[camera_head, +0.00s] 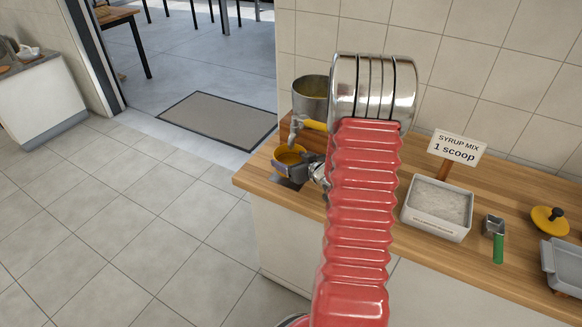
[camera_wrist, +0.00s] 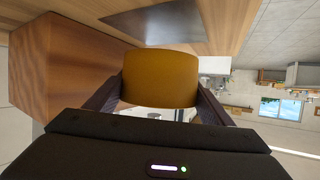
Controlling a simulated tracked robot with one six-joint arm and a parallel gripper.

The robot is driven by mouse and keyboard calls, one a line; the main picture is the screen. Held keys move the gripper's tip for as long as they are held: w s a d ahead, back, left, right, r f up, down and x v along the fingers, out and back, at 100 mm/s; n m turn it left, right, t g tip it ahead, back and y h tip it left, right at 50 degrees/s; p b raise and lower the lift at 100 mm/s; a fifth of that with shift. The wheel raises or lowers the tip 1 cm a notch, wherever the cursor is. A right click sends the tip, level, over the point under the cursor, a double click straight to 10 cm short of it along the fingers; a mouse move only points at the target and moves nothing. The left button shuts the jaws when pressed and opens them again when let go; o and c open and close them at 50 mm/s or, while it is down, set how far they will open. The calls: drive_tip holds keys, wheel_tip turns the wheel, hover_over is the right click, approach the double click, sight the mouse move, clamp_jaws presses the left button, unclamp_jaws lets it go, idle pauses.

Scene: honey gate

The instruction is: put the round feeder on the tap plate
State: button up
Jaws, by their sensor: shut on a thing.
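The round feeder (camera_head: 290,153), a yellow-orange round cup, is held at the counter's left end, just below the tap spout. It also shows between my fingers in the wrist view (camera_wrist: 160,78). My gripper (camera_head: 291,164) is shut on it. The tap plate (camera_head: 286,184) is a flat dark grey plate on the counter, partly hidden behind my gripper. In the wrist view the plate (camera_wrist: 155,21) lies beyond the feeder. The feeder looks raised above the plate, but I cannot tell the gap.
A steel tank (camera_head: 309,88) with a grey tap (camera_head: 294,130) stands behind the feeder. To the right are a white powder tray (camera_head: 437,208), a sign (camera_head: 458,147), a green-handled scoop (camera_head: 494,237), a yellow lid-like disc (camera_head: 549,222) and a grey tray (camera_head: 565,266). My red arm hides the counter's middle.

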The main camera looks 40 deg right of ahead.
drive_tip(key=shift+w+d+f, duration=0.1)
drive_tip(key=shift+d+f, duration=0.05)
drive_tip(key=shift+f, duration=0.75)
drive_tip(key=shift+d+f, duration=0.1)
drive_tip(key=shift+f, duration=0.75)
drive_tip(key=shift+f, duration=0.1)
drive_tip(key=o, duration=1.1)
drive_tip(key=shift+c, duration=0.2)
drive_tip(key=v, duration=1.2)
drive_tip(key=shift+a, duration=0.1)
